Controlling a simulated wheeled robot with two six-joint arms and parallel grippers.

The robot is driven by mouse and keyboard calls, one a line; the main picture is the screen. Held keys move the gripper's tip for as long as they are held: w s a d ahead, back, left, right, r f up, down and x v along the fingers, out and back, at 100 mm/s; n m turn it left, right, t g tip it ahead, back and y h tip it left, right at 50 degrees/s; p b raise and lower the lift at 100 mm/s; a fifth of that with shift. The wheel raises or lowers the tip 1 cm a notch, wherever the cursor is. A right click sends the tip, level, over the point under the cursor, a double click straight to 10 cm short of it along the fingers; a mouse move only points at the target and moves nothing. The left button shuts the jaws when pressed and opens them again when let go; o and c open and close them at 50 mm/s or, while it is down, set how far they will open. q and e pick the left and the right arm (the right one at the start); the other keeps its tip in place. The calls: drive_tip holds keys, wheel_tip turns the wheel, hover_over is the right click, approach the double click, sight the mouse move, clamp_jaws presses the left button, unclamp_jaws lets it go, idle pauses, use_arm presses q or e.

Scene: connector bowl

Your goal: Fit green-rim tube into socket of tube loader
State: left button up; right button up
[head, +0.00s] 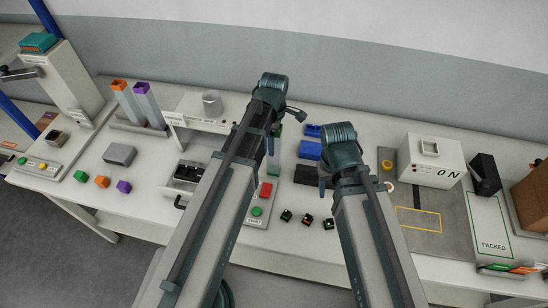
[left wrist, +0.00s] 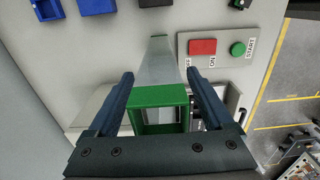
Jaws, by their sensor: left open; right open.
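The green-rim tube (left wrist: 160,96) is a pale square tube in the left wrist view, its open green rim nearest the camera and its narrow far end pointing to the top. My left gripper (left wrist: 163,100) is open, with one finger on each side of the rim; whether they touch it is unclear. I cannot make out the tube loader's socket; the left arm hides part of that area.
Orange-rim (head: 120,92) and purple-rim (head: 146,98) tubes stand in a rack at left. A red-and-green button panel (head: 262,198) and blue bins (head: 310,150) lie near the arms. Several small black connectors (head: 307,219) sit in front. A white box (head: 432,160) stands right.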

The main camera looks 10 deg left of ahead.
use_arm(q)
clamp_jaws()
idle(0.4)
drive_tip(key=shift+r, duration=0.15)
wheel_tip(320, 180, up, 10)
drive_tip(key=p, duration=1)
drive_tip(key=shift+s, duration=0.1)
